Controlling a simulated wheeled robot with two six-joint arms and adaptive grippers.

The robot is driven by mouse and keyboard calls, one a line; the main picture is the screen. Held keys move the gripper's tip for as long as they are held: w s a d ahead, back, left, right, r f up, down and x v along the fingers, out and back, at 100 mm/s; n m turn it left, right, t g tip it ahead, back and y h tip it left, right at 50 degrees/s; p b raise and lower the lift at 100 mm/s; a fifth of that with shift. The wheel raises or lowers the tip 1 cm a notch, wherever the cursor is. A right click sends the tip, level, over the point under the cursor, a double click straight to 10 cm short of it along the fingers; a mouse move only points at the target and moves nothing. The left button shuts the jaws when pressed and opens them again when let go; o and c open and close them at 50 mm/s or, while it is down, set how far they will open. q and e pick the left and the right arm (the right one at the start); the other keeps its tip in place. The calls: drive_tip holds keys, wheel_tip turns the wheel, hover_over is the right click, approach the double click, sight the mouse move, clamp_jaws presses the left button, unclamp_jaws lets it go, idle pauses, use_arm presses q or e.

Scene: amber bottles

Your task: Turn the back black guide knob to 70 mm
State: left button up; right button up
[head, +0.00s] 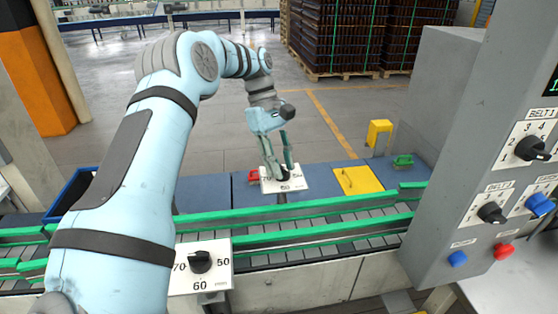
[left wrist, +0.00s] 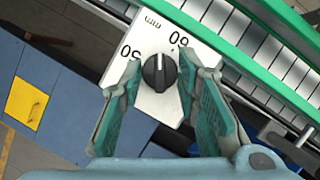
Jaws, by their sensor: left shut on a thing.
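The back black guide knob (left wrist: 159,73) sits on a white dial plate (left wrist: 150,101) beyond the conveyor; the plate also shows in the head view (head: 297,182). My left gripper (head: 279,172) reaches down over it, and in the left wrist view its fingers (left wrist: 163,80) are on either side of the knob, shut on it. The knob's white mark points up in that view, between the printed 50 and 60. The 70 is hidden there behind a finger. The front black knob (head: 200,261) sits on a similar plate on the near side. My right gripper is not in view.
Green guide rails (head: 320,228) run along the conveyor between the two plates. A grey control cabinet (head: 430,150) with knobs and buttons stands at the right. A yellow plate (head: 357,181) and a yellow post (head: 379,132) are right of the back knob.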

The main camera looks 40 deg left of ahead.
use_arm(q)
drive_tip(key=shift+f+m, duration=0.15)
drive_tip(key=shift+m, duration=0.25)
drive_tip(key=o, duration=1)
drive_tip(key=shift+d, duration=0.1)
drive_tip(key=shift+c, duration=0.2)
drive_tip(key=shift+o, duration=0.8)
